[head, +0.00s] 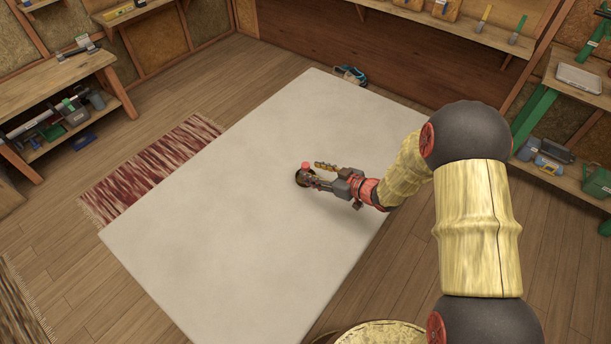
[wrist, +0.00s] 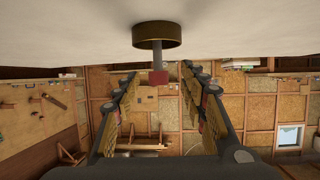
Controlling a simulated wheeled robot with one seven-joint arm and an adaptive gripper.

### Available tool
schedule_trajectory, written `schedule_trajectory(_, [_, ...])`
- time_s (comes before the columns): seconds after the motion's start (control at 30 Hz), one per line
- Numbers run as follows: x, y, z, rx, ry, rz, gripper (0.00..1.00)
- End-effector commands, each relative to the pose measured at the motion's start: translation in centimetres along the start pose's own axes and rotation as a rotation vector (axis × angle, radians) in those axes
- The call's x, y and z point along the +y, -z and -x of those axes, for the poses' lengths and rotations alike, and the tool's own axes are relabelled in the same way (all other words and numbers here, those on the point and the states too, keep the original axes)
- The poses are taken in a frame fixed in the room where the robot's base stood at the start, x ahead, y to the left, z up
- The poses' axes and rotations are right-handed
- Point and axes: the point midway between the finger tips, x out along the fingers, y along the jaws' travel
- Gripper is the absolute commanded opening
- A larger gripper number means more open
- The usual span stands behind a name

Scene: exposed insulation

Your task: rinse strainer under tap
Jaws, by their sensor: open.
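A small dark round object (head: 299,179) sits on the large pale tabletop (head: 230,200), right at my gripper's tip; it may be the strainer, but its form is too small to tell. In the wrist view, which is upside down, a brownish round body (wrist: 158,33) rests on the pale surface, with a red block and a thin stem on its free side. My gripper (wrist: 160,82) is open, its two fingers spread to either side of the red block and stem. The round body lies beyond the fingertips. I see no tap.
A blue and dark shoe-like item (head: 350,74) lies by the table's far edge. A red woven rug (head: 150,165) is on the floor to the left. Workbenches with tools stand at left (head: 60,85) and right. Most of the tabletop is clear.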

Motion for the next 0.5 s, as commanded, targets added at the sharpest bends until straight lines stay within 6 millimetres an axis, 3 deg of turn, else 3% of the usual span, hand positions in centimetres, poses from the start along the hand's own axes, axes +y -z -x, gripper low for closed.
schedule_trajectory(0.3, [0.2,0.0,-4.3,0.0,0.0,0.002,0.43])
schedule_trajectory(0.5, [0.3,0.2,-4.5,0.0,-0.002,0.0,0.43])
